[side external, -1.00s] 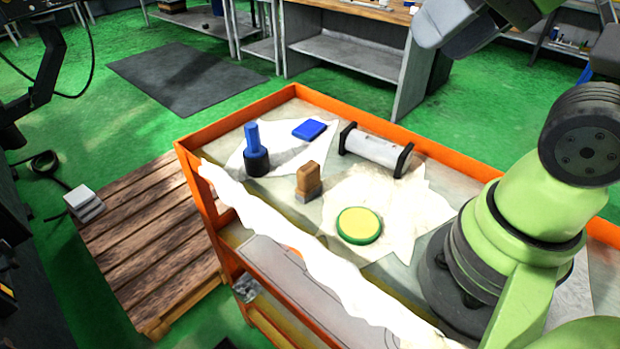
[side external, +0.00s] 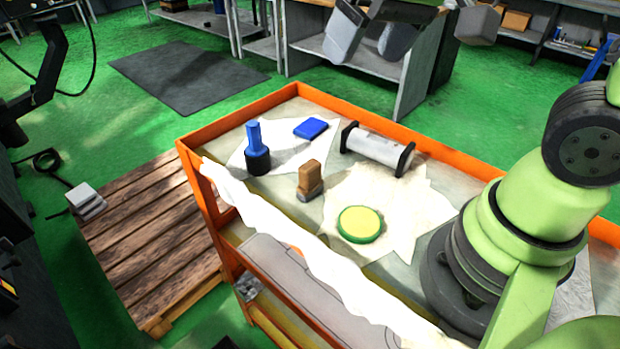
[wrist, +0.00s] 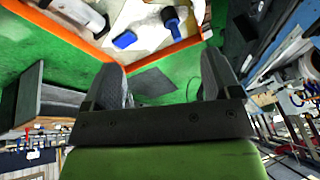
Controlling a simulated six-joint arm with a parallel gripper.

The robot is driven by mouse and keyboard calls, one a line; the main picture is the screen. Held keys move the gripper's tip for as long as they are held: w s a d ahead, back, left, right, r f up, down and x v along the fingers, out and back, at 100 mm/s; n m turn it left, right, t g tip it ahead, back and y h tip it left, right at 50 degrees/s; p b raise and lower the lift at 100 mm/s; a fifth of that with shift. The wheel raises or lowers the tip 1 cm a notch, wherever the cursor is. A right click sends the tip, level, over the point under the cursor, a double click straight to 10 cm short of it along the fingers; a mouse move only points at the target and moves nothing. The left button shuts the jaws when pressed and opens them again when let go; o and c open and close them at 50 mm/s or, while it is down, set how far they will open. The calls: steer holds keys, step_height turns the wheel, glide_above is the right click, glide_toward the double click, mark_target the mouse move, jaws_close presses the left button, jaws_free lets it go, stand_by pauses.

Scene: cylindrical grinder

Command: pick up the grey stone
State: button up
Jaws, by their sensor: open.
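No plain grey stone stands out. The nearest matches on the cart are a pale grey cylinder (side external: 376,146) between black end plates and a small brown block (side external: 310,174) with a grey lower part; I cannot tell which is meant. The pale cylinder also shows, partly cut off, at the top left of the wrist view (wrist: 82,13). My gripper (side external: 370,42) is at the top of the side view, high above and beyond the cart's back edge. In the wrist view my gripper (wrist: 162,78) is open, with nothing between the fingers.
The orange-rimmed cart (side external: 300,88) also holds a blue-handled tool (side external: 256,150), a blue block (side external: 311,128) and a green-and-yellow disc (side external: 360,224). White cloths lie under several items. A wooden pallet (side external: 150,240) is left of the cart; benches stand behind.

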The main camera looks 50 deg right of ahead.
steer(key=w+f+n+g, duration=0.1)
steer(key=w+f+g, duration=0.2)
steer(key=w+f, duration=0.4)
steer(key=n+g+h, duration=0.1)
glide_toward(312, 179)
steer(key=f, duration=0.5)
steer(key=shift+w+d+f, duration=0.15)
steer(key=shift+w+d, duration=0.05)
steer(key=shift+w, duration=0.2)
step_height(312, 179, down, 6)
steer(key=shift+w+d+r, duration=0.1)
steer(key=shift+d+r, duration=0.05)
steer(key=c, duration=1.1)
